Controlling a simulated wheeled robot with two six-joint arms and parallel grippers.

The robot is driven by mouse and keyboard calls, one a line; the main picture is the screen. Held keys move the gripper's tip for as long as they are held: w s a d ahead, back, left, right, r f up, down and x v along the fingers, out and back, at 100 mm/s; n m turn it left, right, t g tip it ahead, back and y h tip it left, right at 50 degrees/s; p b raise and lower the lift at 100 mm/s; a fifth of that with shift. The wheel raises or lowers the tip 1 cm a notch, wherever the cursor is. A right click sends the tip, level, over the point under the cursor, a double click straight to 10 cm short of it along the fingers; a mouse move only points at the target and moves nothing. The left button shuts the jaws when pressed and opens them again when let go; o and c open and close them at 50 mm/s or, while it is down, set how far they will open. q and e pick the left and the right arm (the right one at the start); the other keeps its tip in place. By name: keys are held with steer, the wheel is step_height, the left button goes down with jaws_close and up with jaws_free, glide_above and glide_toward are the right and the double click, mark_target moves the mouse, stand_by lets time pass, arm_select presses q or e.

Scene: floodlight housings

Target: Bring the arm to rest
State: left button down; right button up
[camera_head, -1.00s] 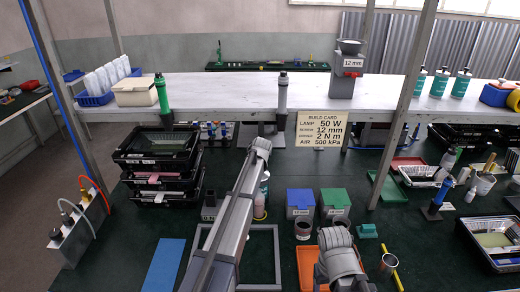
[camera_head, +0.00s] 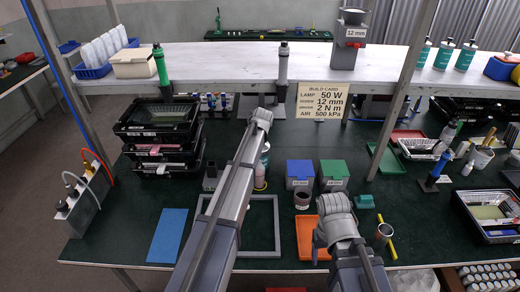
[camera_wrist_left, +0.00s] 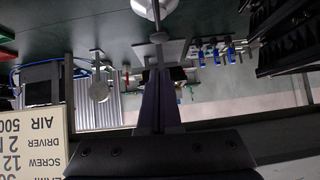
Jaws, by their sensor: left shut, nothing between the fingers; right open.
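My left arm reaches up the middle of the head view over the dark green bench (camera_head: 130,225); its end is close below the white shelf (camera_head: 230,65). In the left wrist view, the fingers of my left gripper (camera_wrist_left: 162,85) are together with nothing between them. My right gripper (camera_head: 335,222) is low in the head view, over the edge of the orange tray (camera_head: 306,240). It is open, but its fingertips are mostly hidden behind the wrist.
The build card (camera_head: 325,102) hangs right of my left arm's end. Stacked black trays (camera_head: 160,140) stand left. Blue-lidded (camera_head: 300,170) and green-lidded (camera_head: 333,170) bins stand ahead of my right wrist. The blue mat (camera_head: 167,235) is clear.

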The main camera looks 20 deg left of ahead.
arm_select(q)
steer(key=s+d+f+m+g+h+b, duration=0.15)
steer(key=s+d+f, duration=0.25)
steer(key=s+d, duration=0.45)
steer(key=s+d+f+m+g+b, duration=0.1)
steer(key=s+d+f+g, duration=0.3)
steer(key=s, duration=0.8)
steer(key=s+d+f+m+g, duration=0.1)
steer(key=s+d, duration=0.2)
steer(key=s, duration=0.6)
steer(key=s+d+f+m+g+b, duration=0.1)
steer(key=s+d+f+m+g, duration=0.1)
steer(key=s, duration=0.7)
steer(key=s+d+f+m+g+b, duration=0.1)
steer(key=s+d, duration=0.2)
steer(key=s, duration=0.6)
steer(key=shift+s+d+f, duration=0.2)
steer(key=shift+d+f, duration=0.05)
steer(key=shift+d, duration=0.15)
